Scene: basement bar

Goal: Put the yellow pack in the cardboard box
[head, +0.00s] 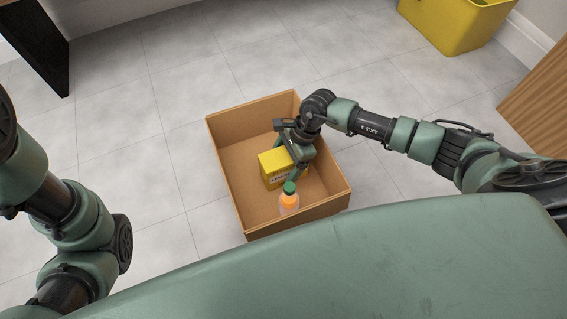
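The yellow pack (273,168) is inside the open cardboard box (237,181), near its middle. My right gripper (295,158) reaches down into the box from the right, at the right side of the pack. Its fingers partly cover the pack, and I cannot tell whether they close on it. I also cannot tell whether the pack rests on the box floor. My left arm shows at the left edge, but its gripper is out of view.
A yellow bin (455,28) stands at the top right. A wooden panel (538,105) is at the right edge. Tiled floor left of the box is clear.

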